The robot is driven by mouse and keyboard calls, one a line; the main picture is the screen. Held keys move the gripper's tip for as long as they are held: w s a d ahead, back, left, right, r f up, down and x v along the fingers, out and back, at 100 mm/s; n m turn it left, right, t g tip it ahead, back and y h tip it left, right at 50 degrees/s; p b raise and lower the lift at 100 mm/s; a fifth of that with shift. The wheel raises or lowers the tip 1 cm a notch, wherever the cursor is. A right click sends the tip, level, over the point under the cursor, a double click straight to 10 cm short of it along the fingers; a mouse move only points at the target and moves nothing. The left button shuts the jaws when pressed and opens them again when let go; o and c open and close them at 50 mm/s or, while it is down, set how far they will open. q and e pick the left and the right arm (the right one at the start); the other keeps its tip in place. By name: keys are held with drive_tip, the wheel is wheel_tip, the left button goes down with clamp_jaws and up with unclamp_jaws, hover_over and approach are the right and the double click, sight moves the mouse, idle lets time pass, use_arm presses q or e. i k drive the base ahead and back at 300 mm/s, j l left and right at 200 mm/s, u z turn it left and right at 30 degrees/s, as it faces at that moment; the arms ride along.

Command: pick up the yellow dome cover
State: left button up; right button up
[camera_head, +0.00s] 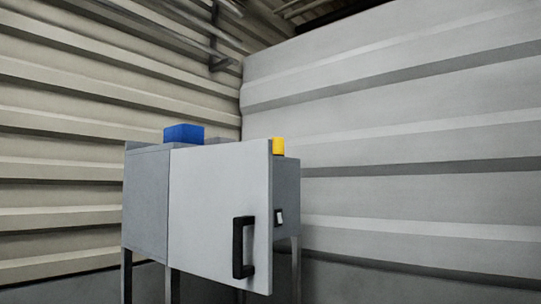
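A small yellow piece (278,146), which looks like the yellow dome cover, shows at the top right of a grey cabinet (146,200). Its left side is partly hidden behind the cabinet's light grey door panel (215,200). Its full shape is too small to tell. Neither of my grippers is in view.
A blue box (184,134) sits on top of the cabinet at the left. The door panel has a black handle (238,248) near its right edge. The cabinet stands on legs in front of ribbed walls (400,130). No other objects stand in front of it.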

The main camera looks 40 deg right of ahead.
sight(278, 143)
drive_tip(key=i+l+u, duration=0.1)
drive_tip(key=l, duration=0.35)
drive_tip(key=i+l+u, duration=0.1)
drive_tip(key=l, duration=0.3)
drive_tip(key=i+l+u, duration=0.1)
drive_tip(key=i+l, duration=0.15)
drive_tip(key=l, duration=0.25)
drive_tip(key=i+l+u, duration=0.1)
drive_tip(key=l, duration=0.35)
drive_tip(key=i+l+u, duration=0.1)
drive_tip(key=l, duration=0.35)
drive_tip(key=i+l+u, duration=0.1)
drive_tip(key=l, duration=0.35)
